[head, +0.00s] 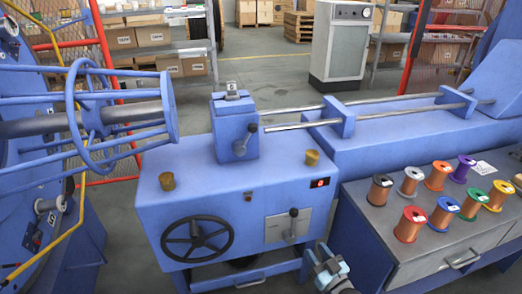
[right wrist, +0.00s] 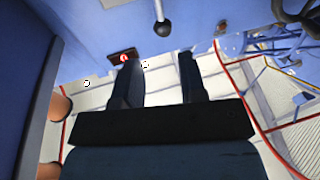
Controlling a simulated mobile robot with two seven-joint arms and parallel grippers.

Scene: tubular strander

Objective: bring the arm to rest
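My right gripper (head: 328,265) shows at the bottom of the head view, in front of the blue machine cabinet (head: 232,222) and beside the left end of the spool bench (head: 352,199). In the right wrist view its two dark fingers (right wrist: 159,62) stand apart with nothing between them. The gripper is open and empty, and no contact with the cabinet or bench is visible. My left gripper is in neither view.
Several wire spools (head: 410,224) stand on the bench. A blue rotor cage (head: 120,110) is at left. Open floor lies behind the machine.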

